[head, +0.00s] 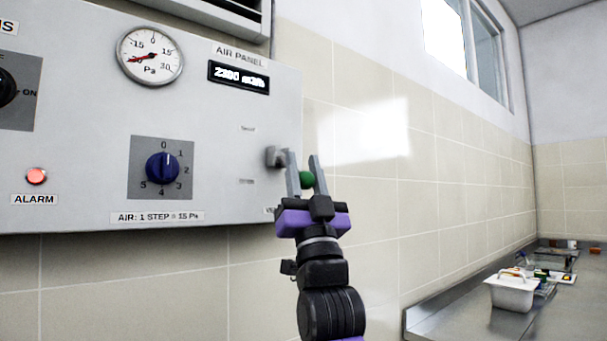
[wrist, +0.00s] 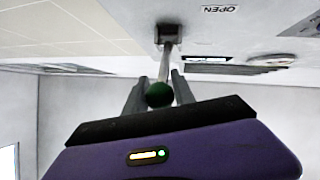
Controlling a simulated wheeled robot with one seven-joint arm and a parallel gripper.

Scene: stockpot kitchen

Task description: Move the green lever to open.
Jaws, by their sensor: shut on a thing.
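The green lever is on the right part of the grey wall panel (head: 95,195). Its green ball knob (head: 306,179) sits between the two fingers of my gripper (head: 304,172). In the wrist view the knob (wrist: 159,95) is at the end of a grey rod (wrist: 167,65) that runs out from a dark mount on the panel. My gripper (wrist: 157,98) is shut on the lever at the knob, with one finger on each side. An OPEN label (wrist: 219,9) is on the panel, right of the lever mount in the wrist view.
The panel also carries a round gauge (head: 150,55), a blue knob (head: 162,168), a small digital display (head: 238,77) and a red alarm light (head: 37,176). A metal counter (head: 470,310) with a white container (head: 511,293) is at the lower right. The tiled wall right of the panel is bare.

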